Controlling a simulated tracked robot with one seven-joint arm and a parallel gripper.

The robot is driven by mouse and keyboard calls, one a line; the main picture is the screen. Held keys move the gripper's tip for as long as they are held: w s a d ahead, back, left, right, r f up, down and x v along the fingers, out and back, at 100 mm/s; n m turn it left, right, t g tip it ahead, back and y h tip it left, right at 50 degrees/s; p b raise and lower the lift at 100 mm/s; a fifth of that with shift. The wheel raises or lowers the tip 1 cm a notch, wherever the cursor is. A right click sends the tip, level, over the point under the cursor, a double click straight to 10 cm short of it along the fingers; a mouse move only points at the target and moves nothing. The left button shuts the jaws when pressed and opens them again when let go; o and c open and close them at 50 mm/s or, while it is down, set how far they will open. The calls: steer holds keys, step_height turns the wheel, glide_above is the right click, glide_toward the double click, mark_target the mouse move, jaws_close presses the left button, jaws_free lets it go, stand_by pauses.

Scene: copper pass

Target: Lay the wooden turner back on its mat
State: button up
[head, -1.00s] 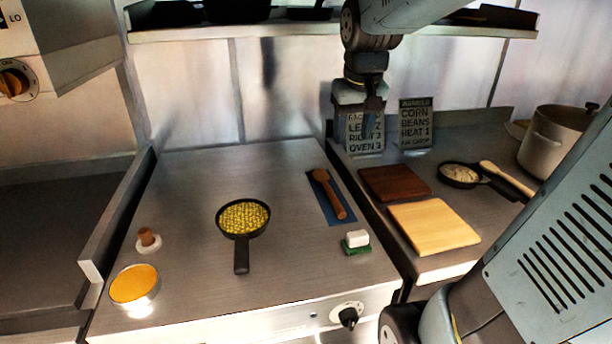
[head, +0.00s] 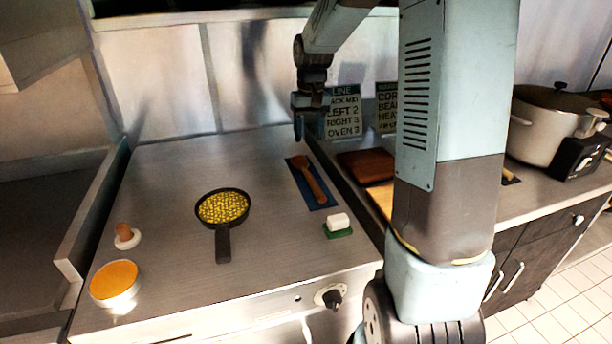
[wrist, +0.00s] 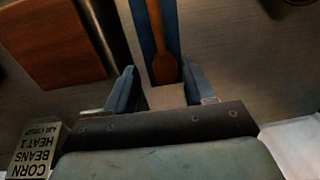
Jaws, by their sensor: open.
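The wooden turner (head: 313,182) lies on its narrow blue mat (head: 321,205) on the steel top, right of the pan. Its broad end points to the back wall and its handle to the front. In the wrist view, the turner (wrist: 164,66) lies along the mat (wrist: 143,28), with its broad end nearest me. My gripper (head: 299,138) is above the back of the steel top, just beyond the turner's broad end. In the wrist view, my gripper (wrist: 165,90) is open and empty, its fingers apart on either side of the turner's broad end.
A black pan of corn (head: 222,208) sits left of the mat. A white block on a green pad (head: 338,222) is near its front end. A dark board (head: 362,164) and sign cards (head: 342,112) stand to the right and behind. A large pot (head: 553,125) is far right.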

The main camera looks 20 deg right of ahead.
mark_target(307, 171)
steer(key=f, duration=1.2)
steer(key=shift+s+a, duration=0.2)
steer(key=shift+a, duration=0.05)
jaws_close()
